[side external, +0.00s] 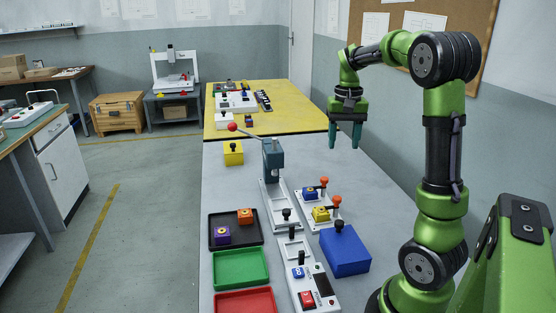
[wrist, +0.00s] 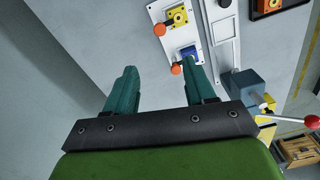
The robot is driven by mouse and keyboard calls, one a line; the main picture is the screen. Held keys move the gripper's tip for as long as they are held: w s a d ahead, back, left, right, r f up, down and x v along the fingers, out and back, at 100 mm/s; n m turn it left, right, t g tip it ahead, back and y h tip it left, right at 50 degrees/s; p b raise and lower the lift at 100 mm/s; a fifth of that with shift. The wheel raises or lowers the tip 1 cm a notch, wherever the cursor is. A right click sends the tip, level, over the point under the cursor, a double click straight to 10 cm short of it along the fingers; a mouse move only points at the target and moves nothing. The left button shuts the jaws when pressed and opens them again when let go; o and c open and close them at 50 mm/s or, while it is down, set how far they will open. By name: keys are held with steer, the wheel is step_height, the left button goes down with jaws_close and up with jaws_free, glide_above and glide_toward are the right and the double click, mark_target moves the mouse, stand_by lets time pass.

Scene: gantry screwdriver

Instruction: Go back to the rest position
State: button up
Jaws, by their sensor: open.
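My gripper (side external: 345,143) hangs from my raised green arm, fingers pointing down, above the far right part of the grey table (side external: 230,185). It is open and empty, and nothing shows between its two teal fingers in the wrist view (wrist: 159,70). It is well apart from the parts on the table. A blue part (side external: 309,193) and a yellow part (side external: 320,214) sit in two fixtures with orange-knobbed levers. The yellow part (wrist: 178,16) and the blue part (wrist: 189,56) also show beyond the fingers in the wrist view.
A grey-blue press (side external: 273,160) with a red-balled lever (side external: 232,127) stands left of the gripper. A black tray (side external: 213,242) holds orange and purple parts. Green (side external: 240,268) and red trays (side external: 245,301) lie nearer, with a blue box (side external: 344,250) at right. The air around the gripper is clear.

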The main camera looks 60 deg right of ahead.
steer(key=s+a+n+t+y, duration=0.1)
steer(key=a+n+t, duration=0.2)
steer(key=a, duration=1.1)
steer(key=s+a+n+t+y, duration=0.1)
steer(key=a+n+t, duration=0.3)
steer(key=a, duration=1.1)
steer(key=shift+s+r, duration=0.3)
steer(key=shift+s, duration=0.5)
